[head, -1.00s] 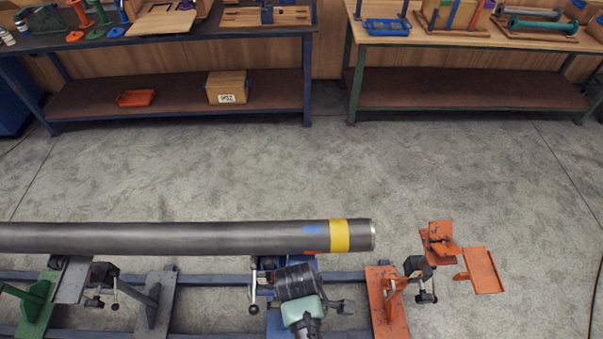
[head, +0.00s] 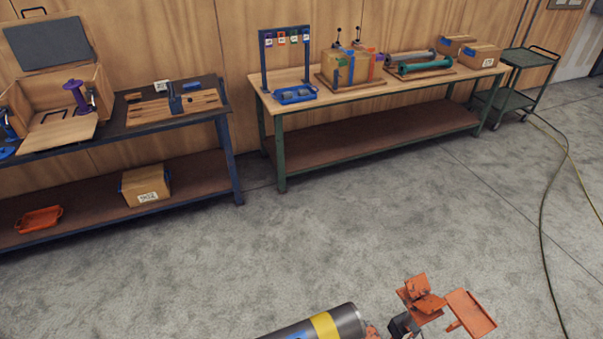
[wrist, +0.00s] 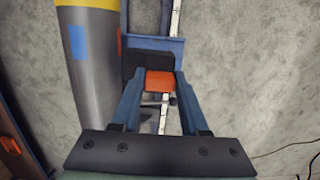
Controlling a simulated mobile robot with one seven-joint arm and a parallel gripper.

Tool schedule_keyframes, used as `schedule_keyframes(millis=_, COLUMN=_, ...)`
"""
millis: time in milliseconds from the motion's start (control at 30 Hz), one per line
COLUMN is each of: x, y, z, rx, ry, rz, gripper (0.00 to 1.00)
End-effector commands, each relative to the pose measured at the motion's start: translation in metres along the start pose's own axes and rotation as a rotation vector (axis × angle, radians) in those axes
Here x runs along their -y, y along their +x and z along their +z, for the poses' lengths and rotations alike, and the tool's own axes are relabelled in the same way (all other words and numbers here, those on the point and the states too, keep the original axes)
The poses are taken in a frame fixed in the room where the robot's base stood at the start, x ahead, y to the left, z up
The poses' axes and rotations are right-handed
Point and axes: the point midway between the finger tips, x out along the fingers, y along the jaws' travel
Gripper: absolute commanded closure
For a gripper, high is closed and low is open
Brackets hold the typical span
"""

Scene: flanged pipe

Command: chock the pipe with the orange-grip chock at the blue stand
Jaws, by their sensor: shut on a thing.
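In the wrist view my gripper (wrist: 158,92) is shut on the orange grip (wrist: 160,82) of the chock. The chock's dark body (wrist: 135,63) shows just past the fingertips, next to the pipe. The blue stand (wrist: 165,43) lies beyond the chock. The grey pipe (wrist: 92,75) runs along the left, with a yellow band, a blue patch and an orange patch. I cannot tell whether the chock touches the pipe or rests on the stand. In the head view only the pipe's banded end (head: 345,320) shows at the bottom; my gripper is out of that view.
An orange stand (head: 418,300) with a flat orange plate (head: 470,313) is beside the pipe's end. Two workbenches stand at the back, the left one dark-topped (head: 130,128), the right one wood-topped (head: 400,100). A cable (head: 543,230) lies on the right floor. The floor between is clear.

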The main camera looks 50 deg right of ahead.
Motion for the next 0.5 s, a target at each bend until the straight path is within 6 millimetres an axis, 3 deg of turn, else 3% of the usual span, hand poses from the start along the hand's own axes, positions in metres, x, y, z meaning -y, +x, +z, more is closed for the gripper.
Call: schedule_keyframes(millis=500, x=-0.001, y=0.042, z=-0.005, rx=0.0, ry=0.001, rz=0.003, gripper=1.0)
